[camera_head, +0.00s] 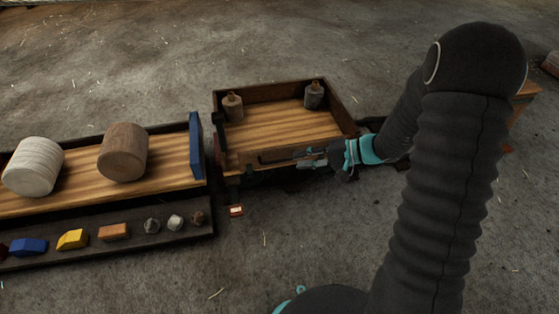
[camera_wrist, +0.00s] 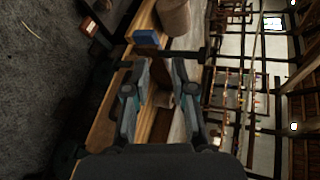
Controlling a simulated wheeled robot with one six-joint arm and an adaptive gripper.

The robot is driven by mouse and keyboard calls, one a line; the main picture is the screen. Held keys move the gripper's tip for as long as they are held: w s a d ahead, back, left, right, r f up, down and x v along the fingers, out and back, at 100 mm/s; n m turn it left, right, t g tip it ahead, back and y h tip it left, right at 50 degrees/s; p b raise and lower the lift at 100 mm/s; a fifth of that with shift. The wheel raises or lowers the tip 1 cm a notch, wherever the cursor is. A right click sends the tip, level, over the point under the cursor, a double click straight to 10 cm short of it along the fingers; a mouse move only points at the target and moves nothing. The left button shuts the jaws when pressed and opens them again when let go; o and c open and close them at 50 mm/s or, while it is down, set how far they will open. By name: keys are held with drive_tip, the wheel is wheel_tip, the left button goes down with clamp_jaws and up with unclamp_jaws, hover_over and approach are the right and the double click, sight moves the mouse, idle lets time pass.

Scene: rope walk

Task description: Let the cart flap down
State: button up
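The cart (camera_head: 285,122) is a shallow wooden box with dark walls and a striped plank bed. My gripper (camera_head: 296,158) is at its near side, pointing left along the near edge. A dark bar (camera_head: 272,157) lies just past the fingertips there. In the wrist view my gripper (camera_wrist: 160,68) has its two fingers apart, with a dark crosspiece (camera_wrist: 168,53) across the view at the tips. I cannot tell whether the fingers touch it. The flap is hard to make out; the gripper and dark shading partly hide the cart's near side.
Two bobbin-like pieces (camera_head: 232,106) stand along the cart's back wall. Left of the cart is a long bench (camera_head: 75,190) with a white roll (camera_head: 34,167), a brown roll (camera_head: 122,152) and a blue end panel (camera_head: 196,146). Several small blocks lie on its front shelf.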

sight(279, 161)
drive_tip(key=w+d+f+m+t+b, duration=0.1)
drive_tip(key=w+d+f+m+t, duration=0.2)
drive_tip(key=f, duration=0.5)
drive_tip(key=w+d+f+m+t, duration=0.1)
drive_tip(key=w+f+m+t, duration=0.15)
drive_tip(key=w+f, duration=0.35)
drive_tip(key=shift+n+t+y, duration=0.35)
drive_tip(key=shift+y, duration=0.05)
drive_tip(key=x, duration=0.4)
drive_tip(key=f+x, duration=0.1)
drive_tip(key=x, duration=0.8)
drive_tip(key=shift+s+a+f, duration=0.15)
drive_tip(key=shift+a+f, duration=0.05)
drive_tip(key=shift+f, duration=0.05)
clamp_jaws()
